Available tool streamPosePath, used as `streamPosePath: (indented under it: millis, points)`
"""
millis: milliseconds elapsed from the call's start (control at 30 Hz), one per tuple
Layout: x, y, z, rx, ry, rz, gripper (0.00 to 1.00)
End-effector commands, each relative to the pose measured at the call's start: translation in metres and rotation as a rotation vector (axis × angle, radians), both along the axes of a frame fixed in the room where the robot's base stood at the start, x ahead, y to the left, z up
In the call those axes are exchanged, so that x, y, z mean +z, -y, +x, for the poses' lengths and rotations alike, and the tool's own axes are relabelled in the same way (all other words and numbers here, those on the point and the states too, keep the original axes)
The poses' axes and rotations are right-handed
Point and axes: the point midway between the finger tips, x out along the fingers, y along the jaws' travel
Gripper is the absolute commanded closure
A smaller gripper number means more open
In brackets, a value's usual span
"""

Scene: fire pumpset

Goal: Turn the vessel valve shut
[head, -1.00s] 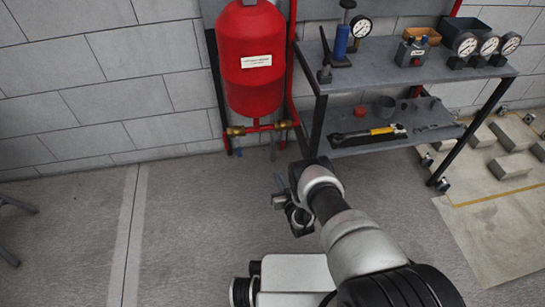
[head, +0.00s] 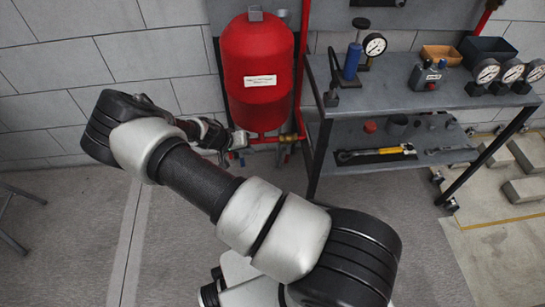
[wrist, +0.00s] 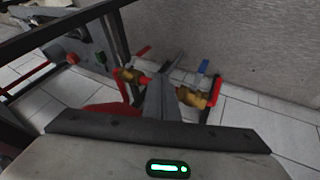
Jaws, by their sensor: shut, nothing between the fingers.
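The red vessel (head: 260,85) stands against the wall in the head view, with red pipework and brass valves below it. One brass valve (head: 287,140) shows right of the pipe; my arm partly hides the left side. In the wrist view one brass valve (wrist: 128,75) is near a red lever (wrist: 143,51). In the head view my gripper (head: 236,143) is at the pipework's left end.
A grey shelf unit (head: 420,92) with gauges and tools stands close right of the vessel. The block wall (head: 60,80) is behind. The floor at left is open, with a dark stand leg (head: 14,240) at the edge. Blocks (head: 525,190) lie at right.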

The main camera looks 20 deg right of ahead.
Motion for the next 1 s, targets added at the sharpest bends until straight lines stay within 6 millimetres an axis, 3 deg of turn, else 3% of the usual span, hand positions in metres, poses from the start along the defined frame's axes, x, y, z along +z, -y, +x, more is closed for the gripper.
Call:
streamPosePath:
  millis: [800,867,1000]
  points:
    - [-0.149,0.093,0.039,0.004,0.000,0.002,1.00]
    - [-0.159,0.100,0.041,0.003,-0.001,0.001,1.00]
    - [-0.159,0.120,0.036,0.001,-0.001,0.002,1.00]
